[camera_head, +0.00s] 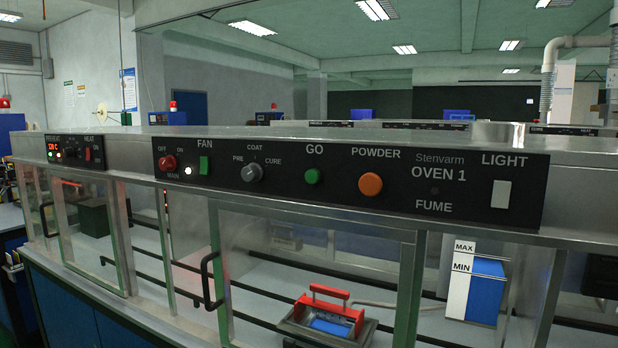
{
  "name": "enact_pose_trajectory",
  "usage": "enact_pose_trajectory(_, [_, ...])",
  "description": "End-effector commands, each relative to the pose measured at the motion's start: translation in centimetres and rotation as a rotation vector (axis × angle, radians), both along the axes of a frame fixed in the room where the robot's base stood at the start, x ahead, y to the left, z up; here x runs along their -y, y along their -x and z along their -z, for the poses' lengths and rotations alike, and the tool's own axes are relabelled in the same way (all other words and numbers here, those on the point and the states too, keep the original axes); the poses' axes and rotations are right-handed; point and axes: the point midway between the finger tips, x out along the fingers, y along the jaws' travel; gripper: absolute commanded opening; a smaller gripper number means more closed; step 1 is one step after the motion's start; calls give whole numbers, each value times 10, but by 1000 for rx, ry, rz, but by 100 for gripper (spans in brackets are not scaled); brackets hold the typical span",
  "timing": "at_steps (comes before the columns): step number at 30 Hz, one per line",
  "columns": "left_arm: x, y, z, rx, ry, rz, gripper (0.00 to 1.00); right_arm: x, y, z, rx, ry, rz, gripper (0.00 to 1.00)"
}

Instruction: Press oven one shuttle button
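The black control panel (345,215) labelled "OVEN 1" runs along the top front of the metal and glass cabinet. It bears a round green GO button (312,176), an orange POWDER button (370,184), a grey COAT knob (251,173) between PRE and CURE, a green FAN switch (204,165), a red button (168,163) by OFF and a white LIGHT switch (501,194). A small white lamp is lit above MAIN. No label reads "shuttle". Neither of my grippers is in view.
Behind the glass doors, a tray (365,330) holds a red-handled frame with a blue piece. A blue and white level gauge (474,286) stands at right. Black door handles (210,281) stick out in front. A smaller heat panel (74,150) is at left.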

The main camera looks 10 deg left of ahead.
Motion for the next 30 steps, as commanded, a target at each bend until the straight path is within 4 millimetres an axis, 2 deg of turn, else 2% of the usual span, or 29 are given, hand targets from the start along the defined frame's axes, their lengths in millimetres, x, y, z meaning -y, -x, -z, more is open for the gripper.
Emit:
enact_pose_trajectory(9, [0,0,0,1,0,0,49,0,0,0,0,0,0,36])
enact_pose_trajectory(11, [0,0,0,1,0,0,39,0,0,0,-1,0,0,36])
enact_pose_trajectory(17, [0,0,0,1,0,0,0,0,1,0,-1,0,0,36])
enact_pose_trajectory(30, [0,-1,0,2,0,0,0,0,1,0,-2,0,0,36])
